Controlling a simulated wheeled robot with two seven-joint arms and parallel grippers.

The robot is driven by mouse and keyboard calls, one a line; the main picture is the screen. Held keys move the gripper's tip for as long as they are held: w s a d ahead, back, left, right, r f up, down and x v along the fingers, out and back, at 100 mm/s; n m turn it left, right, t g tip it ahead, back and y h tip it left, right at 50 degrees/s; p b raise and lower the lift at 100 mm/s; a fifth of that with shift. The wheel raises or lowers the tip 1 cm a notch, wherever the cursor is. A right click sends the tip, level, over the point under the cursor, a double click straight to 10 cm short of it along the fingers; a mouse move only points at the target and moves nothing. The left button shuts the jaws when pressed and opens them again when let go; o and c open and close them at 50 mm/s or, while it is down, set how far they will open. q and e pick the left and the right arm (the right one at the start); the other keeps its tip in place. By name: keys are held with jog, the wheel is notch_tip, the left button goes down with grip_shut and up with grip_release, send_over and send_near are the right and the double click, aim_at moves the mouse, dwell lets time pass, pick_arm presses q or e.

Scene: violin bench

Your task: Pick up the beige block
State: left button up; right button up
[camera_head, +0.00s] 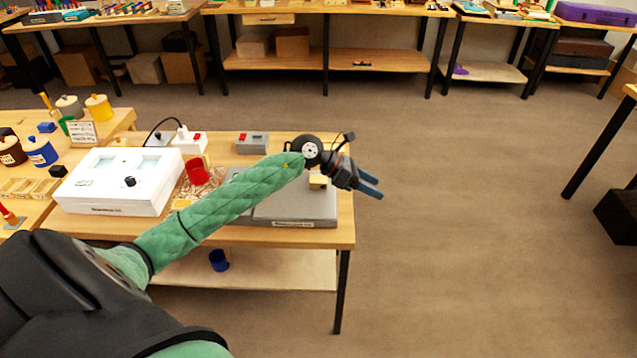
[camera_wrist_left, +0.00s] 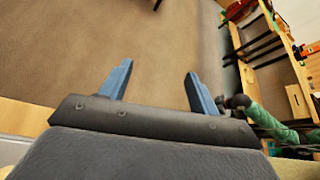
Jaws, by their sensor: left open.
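The beige block (camera_head: 318,182) is small and sits on the grey slab (camera_head: 290,210) at the right end of the near bench, partly hidden by my left wrist. My left gripper (camera_head: 371,187) is just right of the block, past the bench's right edge, over the floor. In the left wrist view its two blue fingers (camera_wrist_left: 157,82) are spread with only floor between them, and no block shows there. My right gripper is in neither view.
On the near bench (camera_head: 345,235) stand a white box (camera_head: 120,180), a red cup (camera_head: 197,171), a white power strip (camera_head: 188,141) and a grey box with a red part (camera_head: 251,143). A blue cup (camera_head: 219,260) is on the lower shelf. Open floor (camera_head: 450,250) lies to the right.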

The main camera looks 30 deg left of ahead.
pick_arm(q)
jog(key=w+a+f+m+g+y, duration=0.2)
jog(key=a+y, duration=0.2)
jog(key=a, duration=0.5)
jog(key=r+g+y, duration=0.1)
jog(key=y, duration=0.3)
send_over(318, 179)
jog(key=a, duration=0.1)
jog(key=shift+s+r, duration=0.2)
jog(key=shift+s, duration=0.2)
jog(key=shift+a+f+y, duration=0.1)
jog(key=shift+a+y, duration=0.15)
jog(key=shift+y, duration=0.05)
jog(key=shift+p+x, duration=0.5)
jog(key=shift+x, duration=0.6)
jog(key=p+x, duration=0.1)
jog(key=x, duration=0.1)
jog(key=p+x, duration=0.2)
jog(key=shift+s+a+f, duration=0.2)
jog(key=shift+f, duration=0.55)
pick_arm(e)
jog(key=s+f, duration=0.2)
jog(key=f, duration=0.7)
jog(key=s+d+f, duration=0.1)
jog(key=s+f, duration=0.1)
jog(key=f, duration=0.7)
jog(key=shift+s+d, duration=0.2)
pick_arm(q)
jog(key=shift+c, duration=0.2)
jog(key=c, duration=1)
